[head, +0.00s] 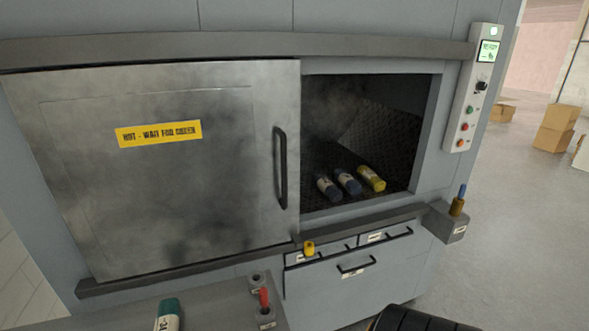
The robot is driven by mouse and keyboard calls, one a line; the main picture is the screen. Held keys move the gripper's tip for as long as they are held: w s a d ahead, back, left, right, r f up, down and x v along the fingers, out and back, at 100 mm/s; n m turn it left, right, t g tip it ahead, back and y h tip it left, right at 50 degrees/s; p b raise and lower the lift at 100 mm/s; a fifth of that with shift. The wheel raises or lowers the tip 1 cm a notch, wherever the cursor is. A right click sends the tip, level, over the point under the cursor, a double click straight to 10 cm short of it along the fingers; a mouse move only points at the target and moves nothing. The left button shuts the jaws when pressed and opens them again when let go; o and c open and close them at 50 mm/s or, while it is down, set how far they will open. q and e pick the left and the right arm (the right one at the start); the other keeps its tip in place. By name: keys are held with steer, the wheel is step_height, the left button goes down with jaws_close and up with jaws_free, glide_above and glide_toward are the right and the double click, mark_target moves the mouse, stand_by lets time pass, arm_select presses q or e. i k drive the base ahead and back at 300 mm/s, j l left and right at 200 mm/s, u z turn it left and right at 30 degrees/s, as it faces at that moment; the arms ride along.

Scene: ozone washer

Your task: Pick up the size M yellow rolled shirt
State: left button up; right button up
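A yellow rolled shirt (371,178) lies inside the open chamber (385,120) of the washer, near its front edge. It is the rightmost of three rolls there; its size label is too small to read. Two dark blue rolls, one in the middle (348,181) and one at the left (328,189), lie beside it on the dark chamber floor. Neither of my grippers can be made out in the head view.
The metal sliding door (170,170) covers the left side, with a vertical handle (280,168). A control panel (474,95) and a bracket (449,222) stick out at right.

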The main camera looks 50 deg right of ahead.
mark_target(373, 179)
steer(key=z, duration=2.3)
steer(key=i+l+u, duration=0.1)
steer(key=l, duration=0.3)
steer(key=i+l+u, duration=0.1)
steer(key=l, duration=0.3)
steer(key=i+l+u, duration=0.1)
steer(key=l, duration=0.3)
steer(key=i+l+u, duration=0.7)
steer(key=i+l, duration=0.35)
steer(key=i+l+u, duration=0.1)
steer(key=i, duration=0.25)
